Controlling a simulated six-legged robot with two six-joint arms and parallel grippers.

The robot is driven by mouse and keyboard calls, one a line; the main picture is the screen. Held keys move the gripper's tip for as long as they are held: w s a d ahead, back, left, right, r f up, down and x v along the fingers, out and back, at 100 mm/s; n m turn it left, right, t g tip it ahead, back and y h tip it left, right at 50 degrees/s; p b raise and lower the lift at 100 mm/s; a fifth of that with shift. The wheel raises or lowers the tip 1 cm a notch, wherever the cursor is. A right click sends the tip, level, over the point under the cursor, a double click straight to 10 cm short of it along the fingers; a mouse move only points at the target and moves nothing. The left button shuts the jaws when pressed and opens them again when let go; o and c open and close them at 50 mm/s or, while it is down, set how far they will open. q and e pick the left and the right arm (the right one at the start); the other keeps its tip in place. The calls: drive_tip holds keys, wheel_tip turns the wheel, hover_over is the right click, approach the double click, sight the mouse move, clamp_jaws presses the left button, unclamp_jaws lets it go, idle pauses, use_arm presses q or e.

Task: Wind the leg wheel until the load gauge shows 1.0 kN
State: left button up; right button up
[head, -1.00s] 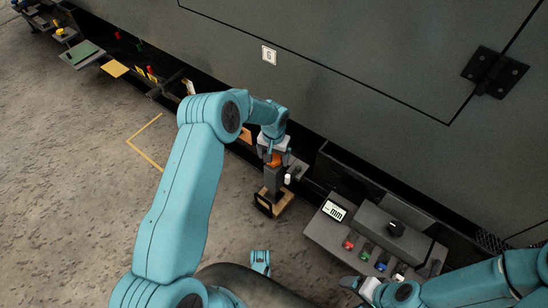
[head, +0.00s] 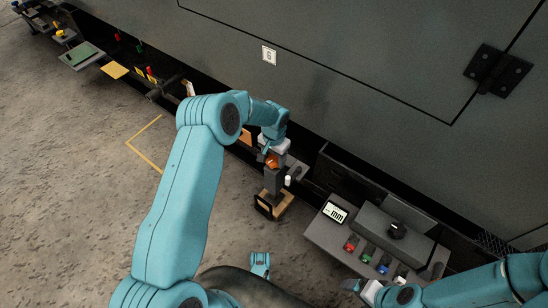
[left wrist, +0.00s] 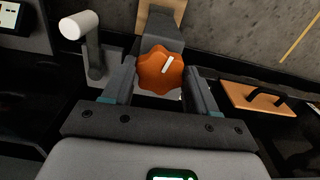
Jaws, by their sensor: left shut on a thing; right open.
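The orange lobed leg wheel (head: 272,160) sits on top of a grey upright leg (head: 273,180) beside the large grey enclosure. In the left wrist view the wheel (left wrist: 160,72) has a white pointer mark tilted to the upper right. My left gripper (head: 271,154) is shut on the wheel, one finger on each side of it. My right gripper (head: 362,288) is open and empty, low at the right by the control box. A small display (head: 335,211) on that box seems to read dashes and "mm". I cannot make out a kN reading in either view.
A white-capped post (left wrist: 80,25) stands close beside the wheel. An orange panel with a black handle (left wrist: 258,99) lies on the other side. Open floor lies to the left.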

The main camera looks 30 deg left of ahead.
sight(274, 160)
use_arm(q)
drive_tip(key=o, duration=1.1)
drive_tip(key=shift+c, duration=0.2)
drive_tip(key=shift+r, duration=0.1)
wheel_tip(274, 160, up, 16)
drive_tip(key=p, duration=0.5)
